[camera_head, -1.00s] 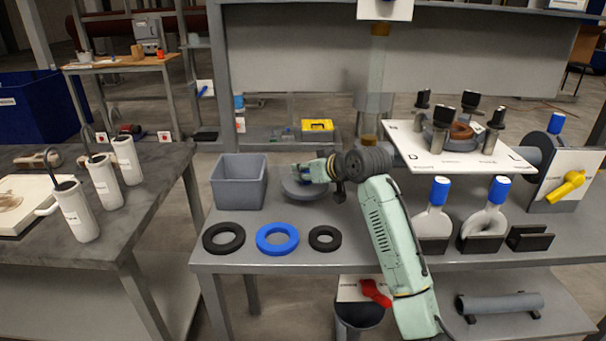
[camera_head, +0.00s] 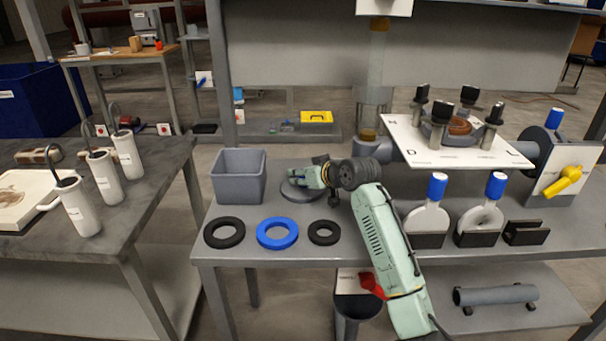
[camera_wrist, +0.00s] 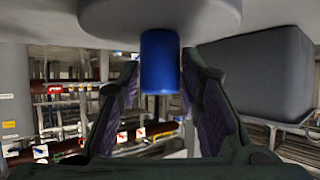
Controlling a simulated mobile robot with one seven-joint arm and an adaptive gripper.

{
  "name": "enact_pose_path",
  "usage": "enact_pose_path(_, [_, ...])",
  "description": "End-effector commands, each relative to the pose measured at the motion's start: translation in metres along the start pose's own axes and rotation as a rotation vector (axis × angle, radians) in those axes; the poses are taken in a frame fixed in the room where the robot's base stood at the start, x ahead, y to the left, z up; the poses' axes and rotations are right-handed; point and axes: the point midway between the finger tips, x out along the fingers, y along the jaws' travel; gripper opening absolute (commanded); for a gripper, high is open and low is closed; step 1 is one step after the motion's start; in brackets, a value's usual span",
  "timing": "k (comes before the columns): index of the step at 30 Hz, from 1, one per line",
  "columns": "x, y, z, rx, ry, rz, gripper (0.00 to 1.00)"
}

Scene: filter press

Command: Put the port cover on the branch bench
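The port cover (camera_head: 299,194) is a grey disc with an upright blue handle. In the head view it is at the bench top, right of the grey bin. I cannot tell whether its underside touches the bench. My gripper (camera_head: 312,176) reaches in level from the right above the disc and hides the handle there. In the wrist view, which appears upside down, the disc fills the top, and the blue handle (camera_wrist: 160,62) is between my fingers (camera_wrist: 160,75). They appear closed on it. The branch bench (camera_head: 266,212) is the grey table below.
A grey bin (camera_head: 238,178) stands left of the cover. Two black rings (camera_head: 224,232) and a blue ring (camera_head: 277,233) lie in front. To the right are a white plate (camera_head: 460,156) with black-topped studs and two blue-handled grey pieces in black holders (camera_head: 428,240).

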Motion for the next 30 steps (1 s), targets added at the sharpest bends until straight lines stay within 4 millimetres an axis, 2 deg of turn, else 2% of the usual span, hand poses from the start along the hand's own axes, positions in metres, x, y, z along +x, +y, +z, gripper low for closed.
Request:
enact_pose_path(5, [0.000, 0.000, 0.000, 0.000, 0.000, 0.000, 0.47])
enact_pose_path(17, [-0.007, 0.000, -0.002, 0.001, 0.001, 0.000, 0.47])
enact_pose_path(20, [-0.022, 0.001, -0.001, 0.001, 0.002, 0.001, 0.47])
enact_pose_path(30, [-0.094, 0.000, -0.001, -0.001, 0.002, 0.001, 0.47])
